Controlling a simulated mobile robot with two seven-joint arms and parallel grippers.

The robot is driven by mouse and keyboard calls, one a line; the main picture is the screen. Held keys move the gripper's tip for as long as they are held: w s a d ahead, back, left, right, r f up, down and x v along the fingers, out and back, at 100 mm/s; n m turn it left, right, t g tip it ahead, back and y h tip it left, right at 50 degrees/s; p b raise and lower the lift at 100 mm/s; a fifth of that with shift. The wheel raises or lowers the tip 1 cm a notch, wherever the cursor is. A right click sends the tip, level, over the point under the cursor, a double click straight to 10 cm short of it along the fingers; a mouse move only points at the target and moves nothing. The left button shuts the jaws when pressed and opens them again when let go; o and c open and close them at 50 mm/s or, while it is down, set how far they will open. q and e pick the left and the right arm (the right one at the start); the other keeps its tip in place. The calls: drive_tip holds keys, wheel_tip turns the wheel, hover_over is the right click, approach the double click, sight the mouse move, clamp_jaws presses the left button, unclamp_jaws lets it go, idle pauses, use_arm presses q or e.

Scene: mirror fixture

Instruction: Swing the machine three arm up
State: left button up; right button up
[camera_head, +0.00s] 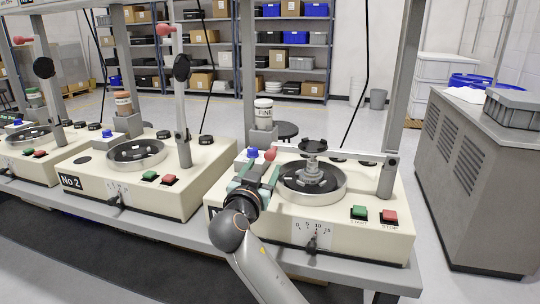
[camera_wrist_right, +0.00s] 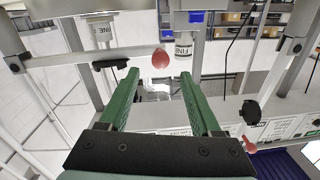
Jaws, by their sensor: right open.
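Machine three (camera_head: 350,230) is the rightmost cream machine. Its grey arm (camera_head: 345,153) lies down, roughly level across the round bowl (camera_head: 338,195), from a post at the right. A red knob (camera_head: 271,155) is on the arm's left end. My right gripper (camera_head: 262,168) is open, its green fingers pointing towards the knob. In the right wrist view the red knob (camera_wrist_right: 161,58) appears between and just beyond the fingertips (camera_wrist_right: 160,75), not gripped. The exact gap to it is hard to tell. My left gripper is not in view.
Machine No 2 (camera_head: 100,190) stands to the left with its arm (camera_head: 182,110) upright. A container marked FINE (camera_head: 263,110) stands behind machine three's bowl. Green and red buttons (camera_head: 375,215) are at its front right. A grey cabinet (camera_head: 475,180) stands at the right.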

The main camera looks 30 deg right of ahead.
sight(270, 157)
drive_tip(key=x, duration=0.8)
drive_tip(key=shift+w+d, duration=0.15)
drive_tip(key=shift+d, duration=0.1)
drive_tip(key=shift+f, duration=0.1)
clamp_jaws()
idle(0.9)
